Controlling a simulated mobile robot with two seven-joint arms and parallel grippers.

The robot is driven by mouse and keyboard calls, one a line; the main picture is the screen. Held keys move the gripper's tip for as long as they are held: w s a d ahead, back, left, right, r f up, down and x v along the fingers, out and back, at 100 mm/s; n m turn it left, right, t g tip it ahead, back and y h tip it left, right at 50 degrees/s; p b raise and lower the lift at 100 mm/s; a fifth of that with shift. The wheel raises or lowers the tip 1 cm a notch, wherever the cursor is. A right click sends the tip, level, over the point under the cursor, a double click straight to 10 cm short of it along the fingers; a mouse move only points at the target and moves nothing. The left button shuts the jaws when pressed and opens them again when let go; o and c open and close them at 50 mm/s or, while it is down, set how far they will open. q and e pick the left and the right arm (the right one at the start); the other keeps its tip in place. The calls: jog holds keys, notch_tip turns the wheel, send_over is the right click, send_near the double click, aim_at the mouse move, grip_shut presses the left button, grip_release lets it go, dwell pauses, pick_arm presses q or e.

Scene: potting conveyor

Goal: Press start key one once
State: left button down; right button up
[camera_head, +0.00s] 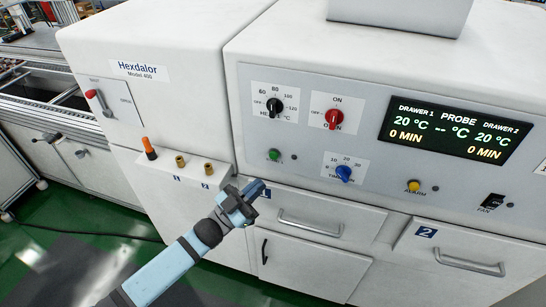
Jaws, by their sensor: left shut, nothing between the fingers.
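The start key one appears to be the small round green button (274,155) on the grey control panel of the white oven; its label is too small to read surely. A small dark lamp (294,157) sits to its right. My left gripper (257,188) reaches in from the lower left, shut and empty. In the picture its tips are below and slightly left of the green button, over the top left corner of drawer 1 (318,210). It looks apart from the button; its distance from the panel is hard to tell. My right gripper is not in view.
The panel also carries a black heat knob (275,107), red oven knob (334,118), blue timer knob (343,173), yellow alarm button (413,186), fan switch (494,201) and display (455,130). An orange-tipped probe (150,149) and brass sockets (181,162) stand on the left ledge.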

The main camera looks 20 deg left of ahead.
aim_at(274, 155)
pick_arm(q)
jog(key=w+b, duration=0.2)
jog(key=w, duration=0.5)
jog(key=shift+w, duration=0.3)
jog(key=shift+d, duration=0.1)
dwell(0.3)
dwell(0.8)
jog(key=shift+b, duration=0.3)
jog(key=shift+w, duration=0.45)
